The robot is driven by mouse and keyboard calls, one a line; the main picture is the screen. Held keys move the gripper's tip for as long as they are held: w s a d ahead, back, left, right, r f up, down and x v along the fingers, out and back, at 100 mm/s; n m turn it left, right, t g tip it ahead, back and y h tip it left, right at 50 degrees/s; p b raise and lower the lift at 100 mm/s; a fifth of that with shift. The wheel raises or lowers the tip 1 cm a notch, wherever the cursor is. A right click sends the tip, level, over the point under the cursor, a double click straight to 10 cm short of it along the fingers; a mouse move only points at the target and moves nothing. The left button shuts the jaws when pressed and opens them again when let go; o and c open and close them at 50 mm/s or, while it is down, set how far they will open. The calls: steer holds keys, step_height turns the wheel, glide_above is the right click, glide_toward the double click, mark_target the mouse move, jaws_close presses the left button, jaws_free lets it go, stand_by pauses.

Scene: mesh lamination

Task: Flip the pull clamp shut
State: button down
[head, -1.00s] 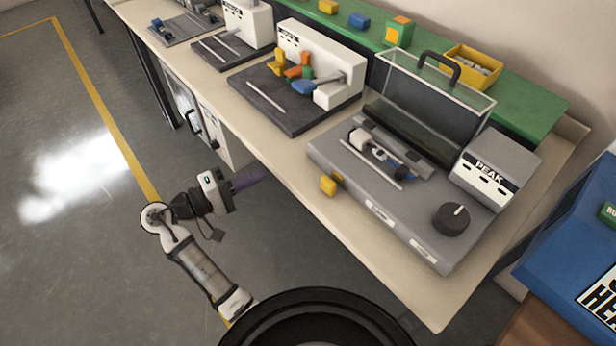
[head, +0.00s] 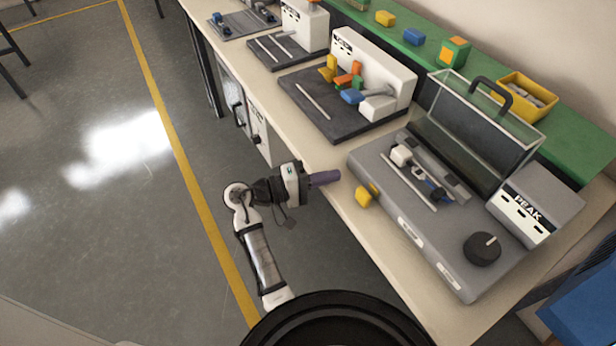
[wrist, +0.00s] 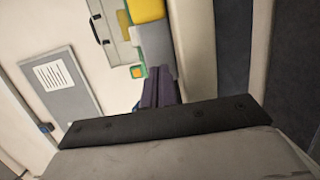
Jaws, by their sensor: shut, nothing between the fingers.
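My gripper (head: 325,178) has purple fingers, pressed together and empty. In the head view it is beside the bench's front edge, left of the grey PEAK machine; its fingers also show in the wrist view (wrist: 157,93). A dark-based station (head: 318,118) with a white block carries a cluster of coloured parts: a yellow one (head: 328,69), an orange one (head: 350,73) and a blue one (head: 352,97) with a grey lever beside it. These look like clamps, but I cannot tell which is the pull clamp or how it stands. The gripper is apart from them.
The PEAK machine (head: 440,238) has a raised clear lid (head: 458,125), a black knob (head: 482,249) and a yellow part (head: 364,197) at its front. Further stations stand along the beige bench. A green shelf (head: 585,150) holds a yellow bin (head: 527,103).

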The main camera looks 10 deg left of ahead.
mark_target(363, 197)
steer(key=shift+x, duration=1.05)
steer(key=shift+s+d+r+p, duration=0.1)
steer(key=shift+s+d+p, duration=0.6)
steer(key=shift+s, duration=0.35)
steer(key=shift+s+d, duration=0.5)
steer(key=shift+d, duration=0.15)
